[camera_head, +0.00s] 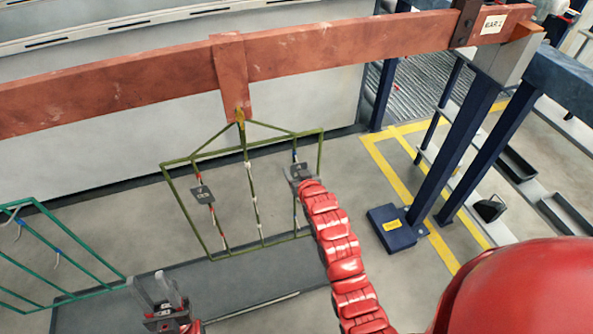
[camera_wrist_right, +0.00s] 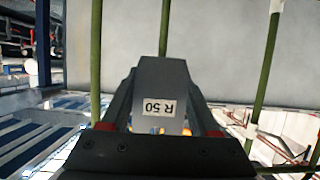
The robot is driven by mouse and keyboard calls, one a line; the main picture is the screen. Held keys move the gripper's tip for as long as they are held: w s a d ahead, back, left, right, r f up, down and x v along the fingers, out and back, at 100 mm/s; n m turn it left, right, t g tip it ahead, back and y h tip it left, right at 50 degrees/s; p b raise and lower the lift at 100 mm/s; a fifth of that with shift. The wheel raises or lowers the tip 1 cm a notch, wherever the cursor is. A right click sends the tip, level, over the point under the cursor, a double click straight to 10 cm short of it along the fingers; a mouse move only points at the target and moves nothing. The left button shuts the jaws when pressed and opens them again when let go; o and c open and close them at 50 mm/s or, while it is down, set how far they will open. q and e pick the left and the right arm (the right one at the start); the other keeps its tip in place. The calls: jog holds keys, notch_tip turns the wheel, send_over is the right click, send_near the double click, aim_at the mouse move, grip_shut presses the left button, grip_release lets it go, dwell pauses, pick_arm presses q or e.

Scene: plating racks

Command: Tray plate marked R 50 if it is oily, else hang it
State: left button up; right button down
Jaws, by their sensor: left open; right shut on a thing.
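The grey plate marked R 50 (camera_wrist_right: 160,92) fills the middle of the right wrist view, its white label upside down. My right gripper (camera_wrist_right: 165,125) is shut on it. In the head view, this plate (camera_head: 297,170) is at the right side of the olive-green rack (camera_head: 258,135), at the end of my red right arm. Whether it hangs on a hook is too small to tell. No clear oil shows on the visible face. My left gripper (camera_head: 158,292) is open and empty, low in the head view, below the rack.
A red beam (camera_head: 140,85) carries the rack. Another small grey plate (camera_head: 203,194) is on the rack's left bar. A teal rack (camera_head: 60,255) stands at the left.

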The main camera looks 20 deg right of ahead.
dwell(0.4)
jog(key=shift+c, duration=0.2)
grip_release()
jog(key=shift+f, duration=0.1)
jog(key=p+v, duration=0.2)
jog(key=v, duration=1.5)
jog(key=shift+s+r, duration=0.15)
jog(key=shift+r, duration=0.05)
